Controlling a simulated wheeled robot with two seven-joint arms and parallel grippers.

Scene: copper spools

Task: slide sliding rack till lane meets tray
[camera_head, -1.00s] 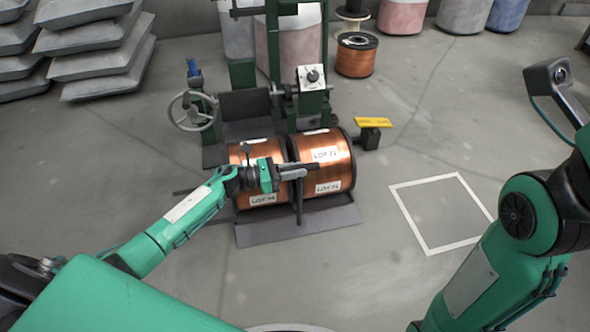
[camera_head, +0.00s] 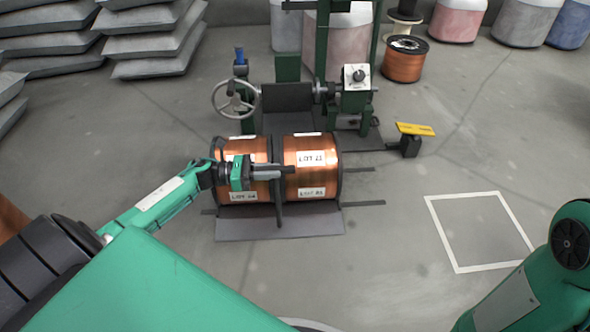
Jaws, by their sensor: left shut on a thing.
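The sliding rack (camera_head: 280,226) is a low dark plate on floor rails, carrying two copper spools side by side with a dark upright divider (camera_head: 279,212) between them. The left spool (camera_head: 225,150) and right spool (camera_head: 325,170) bear white LOT labels. My left gripper (camera_head: 285,170) reaches over the left spool and is shut at the divider's top; the exact grip is partly hidden by the fingers. A dark tray-like part (camera_head: 287,97) sits in the green machine behind, roughly behind the middle of the rack. My right gripper is out of view; only its arm shows at lower right.
The green machine has a handwheel (camera_head: 235,100) and a dial box (camera_head: 357,77). A yellow plate on a black post (camera_head: 415,129) stands right of it. Rail ends (camera_head: 365,204) stick out right of the rack. A white floor square (camera_head: 480,232) is empty.

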